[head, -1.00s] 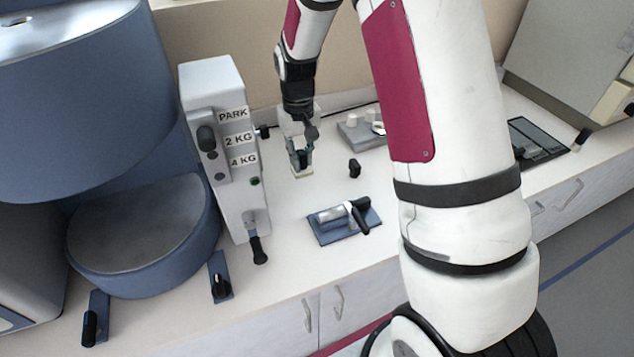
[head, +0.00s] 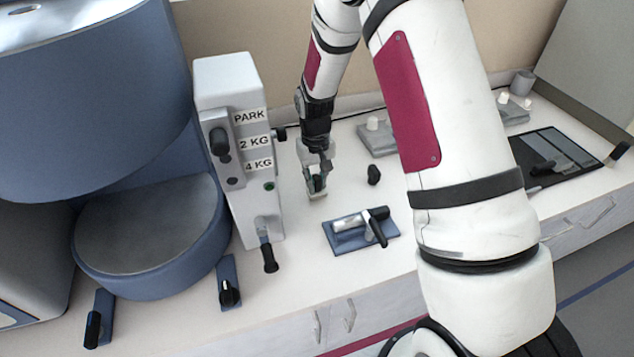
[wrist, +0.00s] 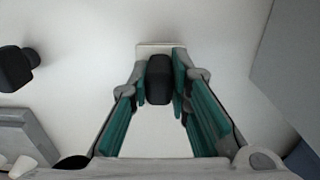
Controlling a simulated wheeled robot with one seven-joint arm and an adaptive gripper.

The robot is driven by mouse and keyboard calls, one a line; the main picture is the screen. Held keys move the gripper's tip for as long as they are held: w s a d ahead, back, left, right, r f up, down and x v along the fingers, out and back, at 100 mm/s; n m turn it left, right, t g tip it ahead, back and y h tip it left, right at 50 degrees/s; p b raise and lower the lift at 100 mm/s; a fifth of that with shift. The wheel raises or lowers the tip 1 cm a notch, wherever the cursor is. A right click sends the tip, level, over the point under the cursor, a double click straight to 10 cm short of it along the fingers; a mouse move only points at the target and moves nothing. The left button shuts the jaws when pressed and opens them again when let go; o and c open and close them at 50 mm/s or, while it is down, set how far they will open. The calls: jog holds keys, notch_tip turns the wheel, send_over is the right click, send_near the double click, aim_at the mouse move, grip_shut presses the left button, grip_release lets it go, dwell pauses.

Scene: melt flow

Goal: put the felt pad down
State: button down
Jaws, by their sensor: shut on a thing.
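The felt pad (head: 317,195) is a small pale block under a black grip; its pale edge (wrist: 158,47) and black grip (wrist: 158,80) show in the wrist view. My gripper (head: 316,180) points down, shut on the black grip, and its teal-lined fingers (wrist: 160,82) stand on both sides of it. The pad is at or just above the white bench top (head: 300,225), right of the white labelled post. I cannot tell whether its underside touches the bench.
The white post (head: 235,150) marked PARK, 2 KG and 4 KG stands left, beside a big blue machine (head: 150,250). A blue plate with a lever (head: 345,238) lies in front, a black knob (head: 373,175) to the right. A grey block (head: 377,142) sits behind. Bare bench surrounds the pad.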

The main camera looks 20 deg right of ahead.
jog(key=shift+f, duration=0.45)
jog(key=shift+f, duration=0.15)
jog(key=c, duration=1.5)
grip_release()
